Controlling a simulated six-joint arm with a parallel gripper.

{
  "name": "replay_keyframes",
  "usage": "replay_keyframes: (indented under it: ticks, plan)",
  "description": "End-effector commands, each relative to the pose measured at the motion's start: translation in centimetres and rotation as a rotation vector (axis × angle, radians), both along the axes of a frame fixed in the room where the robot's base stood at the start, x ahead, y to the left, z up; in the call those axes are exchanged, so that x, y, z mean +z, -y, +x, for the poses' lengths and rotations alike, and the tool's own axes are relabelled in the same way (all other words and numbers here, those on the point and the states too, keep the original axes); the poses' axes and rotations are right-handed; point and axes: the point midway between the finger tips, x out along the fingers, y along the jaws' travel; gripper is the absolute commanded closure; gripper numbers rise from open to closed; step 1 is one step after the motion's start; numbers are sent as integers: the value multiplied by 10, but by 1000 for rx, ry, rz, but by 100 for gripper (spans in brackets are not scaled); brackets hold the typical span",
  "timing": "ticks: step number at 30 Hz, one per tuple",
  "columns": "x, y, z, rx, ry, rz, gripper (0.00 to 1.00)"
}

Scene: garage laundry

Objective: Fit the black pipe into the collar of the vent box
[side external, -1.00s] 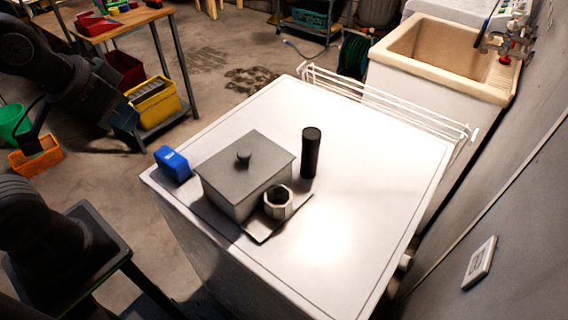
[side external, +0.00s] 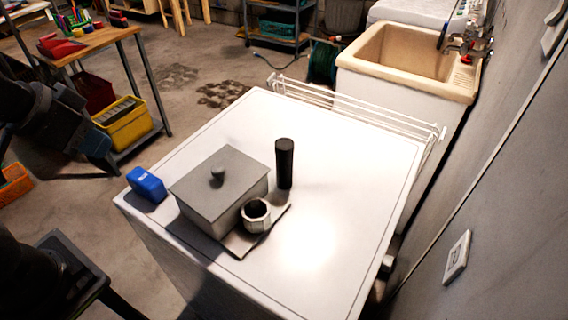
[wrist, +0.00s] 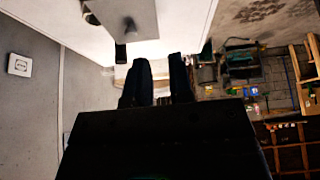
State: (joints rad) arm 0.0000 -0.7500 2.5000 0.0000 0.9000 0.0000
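The black pipe (side external: 284,164) stands upright on the white appliance top, behind and right of the vent box. The grey vent box (side external: 222,184) has a knobbed lid. Its pale collar (side external: 256,215) is at its front right corner, and the opening looks empty. My gripper (wrist: 160,62) shows two dark fingers apart with nothing between them in the wrist view. In the side view my arm is at the left edge, well away from the pipe, and its fingertips are hard to make out. A dark upright shape in the wrist view is probably the pipe (wrist: 120,52).
A blue block (side external: 146,184) sits left of the box, near the edge of the white top (side external: 345,190). The top's right half is clear. A white rack (side external: 350,105) lines the far edge, before a beige sink (side external: 408,60). A grey wall is at right.

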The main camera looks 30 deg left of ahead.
Motion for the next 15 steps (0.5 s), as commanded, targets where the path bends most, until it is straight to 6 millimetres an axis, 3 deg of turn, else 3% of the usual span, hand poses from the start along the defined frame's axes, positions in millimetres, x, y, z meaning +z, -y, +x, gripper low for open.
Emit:
replay_keyframes:
  ticks: [8,15]
  plan:
    - [0,0,0,0,0,0,54]
    - [1,0,1,-6,-2,2,54]
